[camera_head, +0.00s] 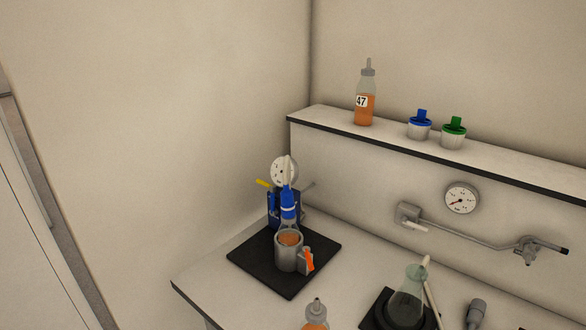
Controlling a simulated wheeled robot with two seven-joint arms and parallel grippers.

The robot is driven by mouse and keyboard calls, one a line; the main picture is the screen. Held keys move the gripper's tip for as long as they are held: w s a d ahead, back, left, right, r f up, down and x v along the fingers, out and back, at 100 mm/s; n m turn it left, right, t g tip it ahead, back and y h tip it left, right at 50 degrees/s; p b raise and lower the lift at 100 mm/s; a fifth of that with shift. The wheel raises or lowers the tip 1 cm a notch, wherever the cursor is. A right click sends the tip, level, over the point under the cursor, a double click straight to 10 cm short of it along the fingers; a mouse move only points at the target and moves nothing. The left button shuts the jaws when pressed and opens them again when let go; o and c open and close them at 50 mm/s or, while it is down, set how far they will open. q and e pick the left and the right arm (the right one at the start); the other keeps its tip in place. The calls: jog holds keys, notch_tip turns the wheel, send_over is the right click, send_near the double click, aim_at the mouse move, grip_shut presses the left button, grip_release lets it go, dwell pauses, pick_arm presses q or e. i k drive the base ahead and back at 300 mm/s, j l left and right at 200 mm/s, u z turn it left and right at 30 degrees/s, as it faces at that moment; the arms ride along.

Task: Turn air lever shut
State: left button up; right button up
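A wall pipe carries a valve block (408,212) at its left end, with a pale lever (414,226) slanting down to the right. At the pipe's right end is a metal fitting (528,250) with a dark-tipped handle (556,250). A blue device (274,208) on the counter has a yellow lever (263,183) sticking out to the left. I cannot tell which of these is the air lever, or whether it stands open or shut. Neither of my grippers is in view.
A round gauge (461,198) sits above the pipe; another gauge (283,171) tops the blue device. A metal cup (288,251) stands on a black mat (258,263). A flask (407,292) and a bottle (316,314) stand nearer. The shelf holds bottle 47 (365,101) and two lidded jars (419,129).

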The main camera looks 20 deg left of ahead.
aim_at(273, 211)
jog(key=i+j+u, duration=0.2)
jog(key=i+j, duration=0.15)
jog(key=j, duration=0.15)
jog(key=i+j+u, duration=0.15)
jog(key=i+j, duration=0.2)
jog(key=j, duration=0.1)
